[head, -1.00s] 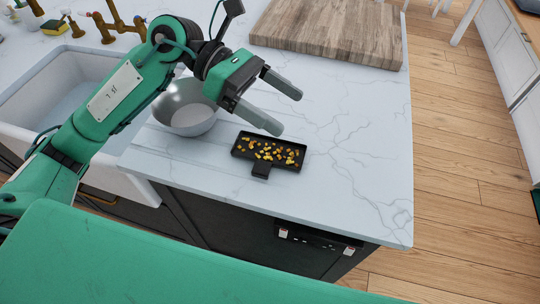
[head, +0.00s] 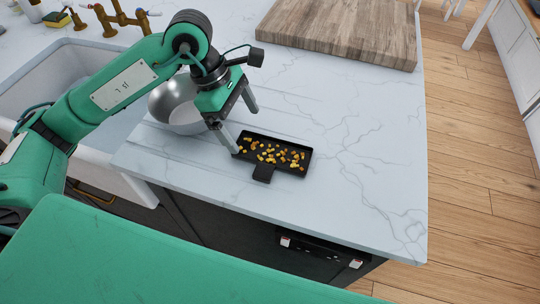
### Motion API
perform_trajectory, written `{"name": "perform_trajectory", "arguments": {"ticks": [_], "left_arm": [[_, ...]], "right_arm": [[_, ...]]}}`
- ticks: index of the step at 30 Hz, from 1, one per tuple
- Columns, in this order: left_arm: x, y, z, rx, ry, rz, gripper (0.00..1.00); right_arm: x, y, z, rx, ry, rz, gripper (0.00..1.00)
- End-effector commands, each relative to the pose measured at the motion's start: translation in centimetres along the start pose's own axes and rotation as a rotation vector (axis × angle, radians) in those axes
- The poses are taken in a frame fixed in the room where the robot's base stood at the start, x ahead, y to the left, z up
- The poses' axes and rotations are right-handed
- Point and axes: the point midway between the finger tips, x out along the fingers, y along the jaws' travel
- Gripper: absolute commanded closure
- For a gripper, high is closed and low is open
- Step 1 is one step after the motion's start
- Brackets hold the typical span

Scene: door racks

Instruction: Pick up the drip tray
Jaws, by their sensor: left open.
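The drip tray (head: 293,172) is a small black rectangular tray with a short tab at its front edge, toward me. It lies flat on the white marble counter and holds many small yellow and orange bits. My left gripper (head: 244,132) is open and points down at the tray's left end. One finger reaches close to the tray's left edge; the other is farther back, behind the tray. I cannot tell whether a finger touches the tray. My right gripper is not in view.
A metal bowl (head: 178,108) stands left of the tray, partly behind my arm. A white sink (head: 60,88) is at the left. A wooden board (head: 340,30) lies at the back. The counter (head: 365,150) right of the tray is clear.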

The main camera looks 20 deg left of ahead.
Motion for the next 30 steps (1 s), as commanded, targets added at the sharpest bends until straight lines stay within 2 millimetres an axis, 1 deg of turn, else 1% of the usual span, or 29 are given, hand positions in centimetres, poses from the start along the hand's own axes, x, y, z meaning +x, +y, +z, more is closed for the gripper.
{"name": "perform_trajectory", "arguments": {"ticks": [5,8,12,15,18,23,24,25,29,30], "left_arm": [[1.0,-0.1,0.1,0.0,-0.001,-0.001,0.06],[2.1,-0.2,0.3,0.0,-0.002,-0.003,0.06],[4.3,-0.2,0.5,-0.001,-0.002,-0.004,0.06],[5.3,-0.2,0.4,0.0,-0.002,-0.002,0.06],[5.8,-0.2,0.4,0.001,-0.002,-0.001,0.06],[5.8,-0.1,0.4,0.001,-0.002,0.0,0.06],[5.8,-0.1,0.4,0.001,-0.002,0.0,0.08],[5.8,-0.1,0.4,0.001,-0.002,0.0,0.14],[5.8,-0.1,0.4,0.0,-0.002,0.0,0.4],[5.8,-0.1,0.4,0.0,-0.002,0.0,0.48]], "right_arm": [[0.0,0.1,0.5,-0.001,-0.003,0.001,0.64],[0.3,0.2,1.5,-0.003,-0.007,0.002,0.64],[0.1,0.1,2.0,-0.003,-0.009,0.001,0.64],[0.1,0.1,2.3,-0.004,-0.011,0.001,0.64],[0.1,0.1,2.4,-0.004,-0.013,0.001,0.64],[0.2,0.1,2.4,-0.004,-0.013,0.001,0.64],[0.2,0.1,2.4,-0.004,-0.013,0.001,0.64],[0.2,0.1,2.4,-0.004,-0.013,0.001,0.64],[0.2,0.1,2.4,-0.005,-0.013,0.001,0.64],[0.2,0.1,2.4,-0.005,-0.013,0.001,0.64]]}}
